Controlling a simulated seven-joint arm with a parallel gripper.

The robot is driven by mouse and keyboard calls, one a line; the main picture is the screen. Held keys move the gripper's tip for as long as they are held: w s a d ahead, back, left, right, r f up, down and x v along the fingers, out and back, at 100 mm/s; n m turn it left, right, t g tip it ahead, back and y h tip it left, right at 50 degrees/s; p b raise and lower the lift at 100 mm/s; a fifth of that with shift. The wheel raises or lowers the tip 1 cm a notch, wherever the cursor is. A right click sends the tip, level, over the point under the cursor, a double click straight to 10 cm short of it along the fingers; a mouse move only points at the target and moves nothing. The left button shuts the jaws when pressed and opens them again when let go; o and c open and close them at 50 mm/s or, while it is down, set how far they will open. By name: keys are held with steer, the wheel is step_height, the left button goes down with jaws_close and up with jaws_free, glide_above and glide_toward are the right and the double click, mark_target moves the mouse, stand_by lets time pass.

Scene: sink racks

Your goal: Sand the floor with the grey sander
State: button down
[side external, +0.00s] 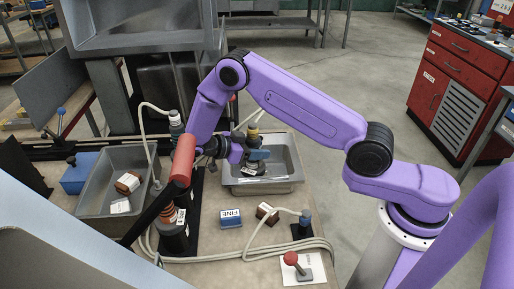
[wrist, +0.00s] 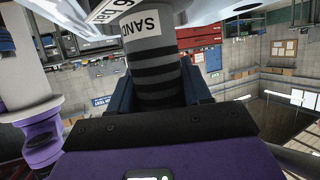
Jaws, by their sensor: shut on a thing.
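The grey sander shows in the wrist view as a cylinder with grey and black bands (wrist: 155,68) and a white label reading "SAND". My gripper (wrist: 160,85) has its dark blue fingers on either side of the cylinder and is shut on it. In the side external view my gripper (side external: 255,155) is over the right grey basin (side external: 284,185), and the fingers hide much of the sander. A black part with a white label shows just below them; I cannot tell whether it touches the basin floor. Another tool with orange bands (side external: 171,213) stands upright on the left.
A left grey basin (side external: 95,200) holds a brown block (side external: 127,183). A blue block marked FINE (side external: 231,218), a dark brown block (side external: 267,213), pale hoses (side external: 275,250) and a red-knobbed lever (side external: 291,259) are on the bench.

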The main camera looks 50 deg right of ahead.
steer(key=shift+f, duration=0.3)
steer(key=shift+s+d, duration=0.85)
steer(key=shift+d, duration=0.05)
step_height(320, 180, up, 16)
stand_by(1.2)
stand_by(1.0)
